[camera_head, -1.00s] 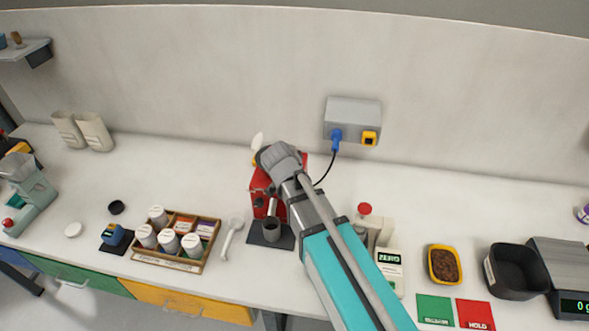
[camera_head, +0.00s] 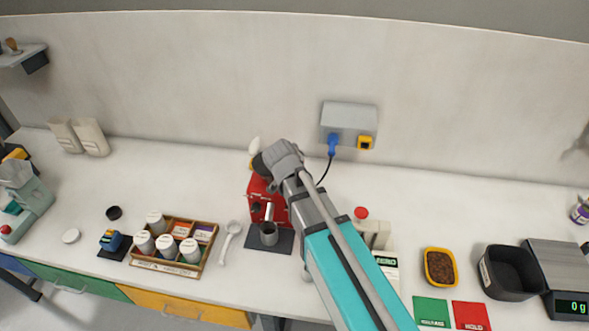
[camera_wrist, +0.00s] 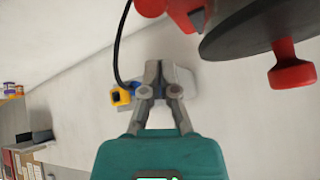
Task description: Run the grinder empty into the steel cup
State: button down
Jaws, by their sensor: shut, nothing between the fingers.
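The red grinder (camera_head: 258,198) stands on the bench against the back wall, partly hidden by my arm. The steel cup (camera_head: 268,234) stands upright on a dark mat in front of it, below the spout. In the wrist view, red parts of the grinder (camera_wrist: 187,12) and a dark disc with a red knob show at the upper right. My gripper (camera_wrist: 153,66) is shut and empty, its fingertips in front of the wall box. In the head view its fingers are hidden behind my wrist.
A tray of jars (camera_head: 150,266) and a white spoon (camera_head: 230,240) are left of the mat. A yellow bowl (camera_head: 429,281) and scale (camera_head: 560,262) stand to the right.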

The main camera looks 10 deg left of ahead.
jog(key=d+p+v, duration=0.1)
jog(key=p+v, duration=0.6)
jog(key=v, duration=0.2)
jog(key=shift+r+p, duration=0.3)
jog(key=shift+r, duration=0.2)
jog(key=shift+a, duration=0.1)
dwell(0.4)
